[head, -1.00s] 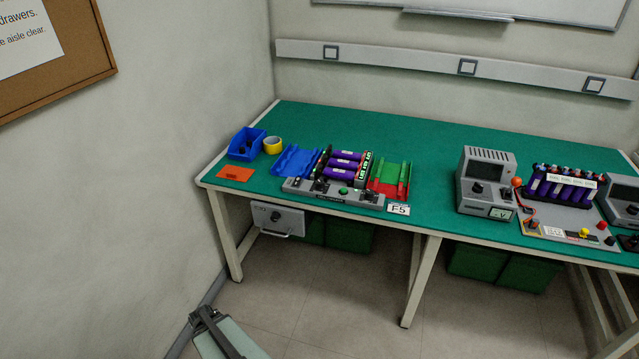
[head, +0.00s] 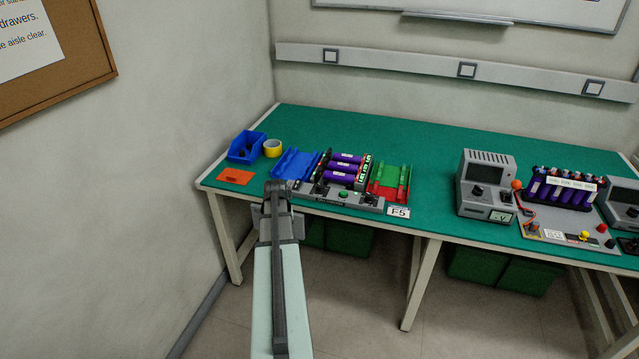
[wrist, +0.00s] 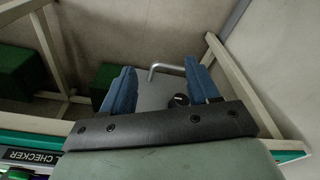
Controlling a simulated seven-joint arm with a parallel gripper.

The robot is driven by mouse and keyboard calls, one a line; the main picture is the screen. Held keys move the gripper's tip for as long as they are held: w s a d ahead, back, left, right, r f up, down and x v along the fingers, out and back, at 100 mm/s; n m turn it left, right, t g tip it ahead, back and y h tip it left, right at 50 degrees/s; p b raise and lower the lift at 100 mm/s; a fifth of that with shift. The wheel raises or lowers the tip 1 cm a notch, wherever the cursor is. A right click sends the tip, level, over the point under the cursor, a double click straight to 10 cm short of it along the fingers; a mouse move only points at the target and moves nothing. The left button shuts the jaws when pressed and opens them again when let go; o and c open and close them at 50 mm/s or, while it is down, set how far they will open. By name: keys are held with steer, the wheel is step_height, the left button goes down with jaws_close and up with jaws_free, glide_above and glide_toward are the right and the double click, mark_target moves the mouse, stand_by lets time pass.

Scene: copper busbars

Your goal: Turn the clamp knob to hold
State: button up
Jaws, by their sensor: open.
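The checker fixture (head: 375,205) is a long grey base at the bench's front edge, with purple cells, a green button and small dark controls. I cannot read any clamp or hold marking. In the wrist view, a grey panel (wrist: 152,92) with a metal bar handle (wrist: 165,68) and a round black knob (wrist: 181,99) lies below the bench edge. My gripper (wrist: 160,70) is open and empty, its blue fingers spread over this panel, the knob near the right finger. In the head view my arm covers this panel. I cannot tell whether the fingers touch anything.
A blue bin (head: 246,147), yellow tape roll (head: 272,148), orange card (head: 235,176), blue tray (head: 294,164) and red-green tray (head: 391,180) surround the fixture. A grey meter (head: 486,185) stands to the right. The green bench top (head: 420,140) is clear behind. Bench legs stand below.

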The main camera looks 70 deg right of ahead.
steer(key=s+d+r+h, duration=0.1)
steer(key=s+d+r, duration=0.3)
steer(key=d+r, duration=0.3)
steer(key=s+d+r, duration=0.4)
steer(key=d+r, duration=0.3)
step_height(320, 180, up, 9)
steer(key=n+y, duration=0.2)
steer(key=n, duration=0.9)
glide_above(320, 185)
steer(key=shift+g, duration=0.3)
step_height(320, 185, down, 13)
steer(key=shift+f, duration=0.15)
steer(key=shift+c, duration=0.2)
